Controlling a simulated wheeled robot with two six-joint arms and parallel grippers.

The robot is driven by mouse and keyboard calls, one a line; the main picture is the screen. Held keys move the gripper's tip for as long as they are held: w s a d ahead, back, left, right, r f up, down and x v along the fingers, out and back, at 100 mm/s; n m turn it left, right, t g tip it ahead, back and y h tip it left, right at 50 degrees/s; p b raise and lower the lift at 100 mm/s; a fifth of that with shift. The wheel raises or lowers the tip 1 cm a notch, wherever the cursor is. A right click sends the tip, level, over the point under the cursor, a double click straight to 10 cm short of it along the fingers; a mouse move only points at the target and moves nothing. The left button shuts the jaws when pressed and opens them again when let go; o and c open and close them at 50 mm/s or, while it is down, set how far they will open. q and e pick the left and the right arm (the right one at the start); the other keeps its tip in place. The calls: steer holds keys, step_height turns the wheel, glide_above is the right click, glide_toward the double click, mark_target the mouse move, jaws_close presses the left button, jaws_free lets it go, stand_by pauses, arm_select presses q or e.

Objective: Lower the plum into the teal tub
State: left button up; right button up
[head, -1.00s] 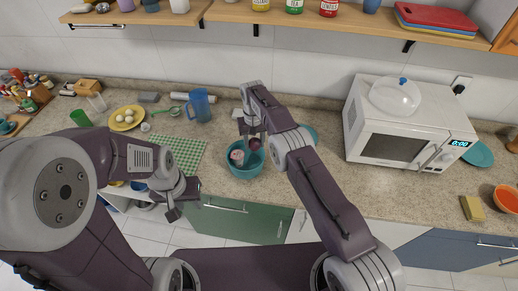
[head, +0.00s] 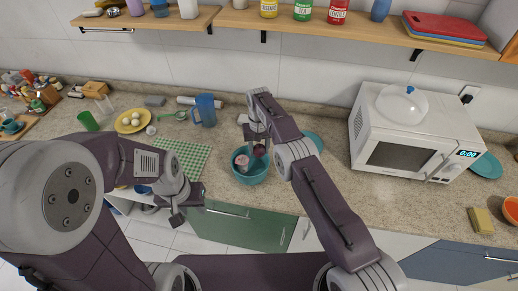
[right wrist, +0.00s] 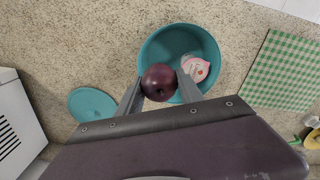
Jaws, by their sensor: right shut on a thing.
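The dark purple plum (right wrist: 159,82) is held between the two fingers of my right gripper (right wrist: 158,90). In the head view the plum (head: 259,151) shows just below the right gripper (head: 257,139), over the right part of the teal tub (head: 250,179). In the right wrist view the plum overlaps the left part of the tub (right wrist: 212,48); its exact height above the floor is unclear. A pink-and-white item (right wrist: 195,68) lies inside the tub. My left gripper (head: 180,208) hangs empty by the counter's front edge, its jaw opening unclear.
A green checked cloth (head: 184,157) lies left of the tub. A blue mug (head: 205,110) and a yellow plate of eggs (head: 130,125) stand behind it. A teal lid or plate (right wrist: 92,105) lies right of the tub in the head view, before the white microwave (head: 410,135).

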steer(key=shift+f+b, duration=3.25)
steer(key=shift+f, duration=0.55)
steer(key=shift+r, duration=0.1)
steer(key=o, duration=1.5)
steer(key=shift+c, duration=0.2)
